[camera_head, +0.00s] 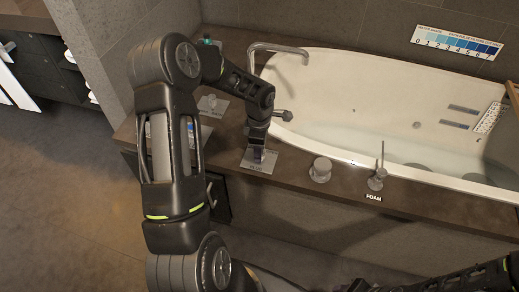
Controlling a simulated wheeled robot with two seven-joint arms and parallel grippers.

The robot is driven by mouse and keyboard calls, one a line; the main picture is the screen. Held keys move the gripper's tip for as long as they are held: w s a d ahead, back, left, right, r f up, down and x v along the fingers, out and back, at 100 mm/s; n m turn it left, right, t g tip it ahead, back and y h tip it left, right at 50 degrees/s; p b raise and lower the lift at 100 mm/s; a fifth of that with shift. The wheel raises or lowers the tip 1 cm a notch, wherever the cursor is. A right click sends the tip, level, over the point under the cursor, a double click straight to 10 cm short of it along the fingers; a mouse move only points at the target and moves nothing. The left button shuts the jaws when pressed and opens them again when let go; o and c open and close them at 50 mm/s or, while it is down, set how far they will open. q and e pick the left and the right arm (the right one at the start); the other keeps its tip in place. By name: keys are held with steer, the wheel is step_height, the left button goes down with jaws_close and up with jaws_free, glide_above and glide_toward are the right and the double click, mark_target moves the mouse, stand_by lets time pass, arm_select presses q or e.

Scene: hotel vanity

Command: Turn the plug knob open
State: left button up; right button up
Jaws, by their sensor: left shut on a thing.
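My left arm comes in from the left and bends over the deck of the bathtub. My left gripper (259,153) points down at a small grey plate (259,166) on the deck, left of the tub's near rim. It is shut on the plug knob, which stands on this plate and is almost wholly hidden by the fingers. The lettering on the plate is too small to read and partly covered, and how far the knob is turned cannot be told. My right arm shows only in part at the bottom right; its fingers are out of view.
The white bathtub (340,85) holds water. A curved faucet (280,48) stands behind my gripper. To the right on the deck are a round knob (321,170) and a foam lever (377,178). Another control (212,104) stands to the left. A blue numbered scale (456,43) is on the wall.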

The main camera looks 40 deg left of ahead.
arm_select(q)
jaws_close()
steer(key=shift+m, duration=0.4)
steer(key=shift+m+b, duration=0.65)
steer(key=shift+m, duration=0.45)
steer(key=m, duration=0.3)
steer(key=shift+m+b, duration=0.3)
steer(key=shift+b, duration=0.1)
steer(key=m, duration=0.4)
steer(key=shift+m, duration=0.3)
steer(key=m, duration=0.4)
steer(key=shift+m, duration=0.4)
